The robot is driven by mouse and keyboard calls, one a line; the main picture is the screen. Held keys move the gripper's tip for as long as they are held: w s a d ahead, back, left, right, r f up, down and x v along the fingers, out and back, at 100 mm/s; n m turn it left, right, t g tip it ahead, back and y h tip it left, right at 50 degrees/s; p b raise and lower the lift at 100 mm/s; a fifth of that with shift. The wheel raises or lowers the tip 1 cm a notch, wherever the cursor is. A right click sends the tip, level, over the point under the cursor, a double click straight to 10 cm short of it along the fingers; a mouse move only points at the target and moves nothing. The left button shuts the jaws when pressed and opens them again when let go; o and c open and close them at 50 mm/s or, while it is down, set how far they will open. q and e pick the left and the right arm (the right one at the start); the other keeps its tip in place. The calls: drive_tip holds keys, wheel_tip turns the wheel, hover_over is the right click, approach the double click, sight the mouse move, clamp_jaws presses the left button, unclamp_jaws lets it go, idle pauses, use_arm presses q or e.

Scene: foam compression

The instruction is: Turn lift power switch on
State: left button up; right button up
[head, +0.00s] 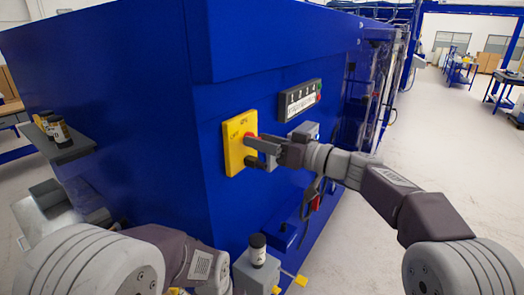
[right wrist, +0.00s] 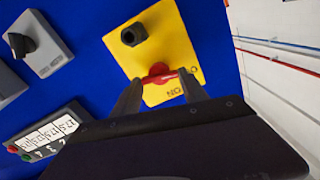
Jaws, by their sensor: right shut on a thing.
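The power switch is a red handle (right wrist: 160,73) on a yellow plate (head: 236,150) on the blue machine's side. My right gripper (head: 258,151) is at the plate, its fingers shut on the red handle. In the right wrist view, the fingers (right wrist: 160,92) stand on either side of the handle, and the yellow plate (right wrist: 172,38) also carries a black knob (right wrist: 133,34). Lettering reading ON shows upside down beside the handle there. In the head view, the gripper partly covers the switch.
A black-and-white control panel (head: 300,101) is up and right of the plate. A grey box with a black knob (right wrist: 40,43) is beside it in the wrist view.

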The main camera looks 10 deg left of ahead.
drive_tip(key=m+b, duration=0.2)
drive_tip(key=m, duration=0.1)
drive_tip(key=shift+f, duration=0.1)
drive_tip(key=m+b, duration=0.1)
drive_tip(key=m, duration=0.2)
drive_tip(key=shift+m+b, duration=0.3)
drive_tip(key=shift+b, duration=0.05)
drive_tip(key=m, duration=0.3)
drive_tip(key=shift+w+b, duration=0.1)
drive_tip(key=shift+b, duration=0.25)
drive_tip(key=shift+m, duration=2.8)
drive_tip(key=o, duration=1.4)
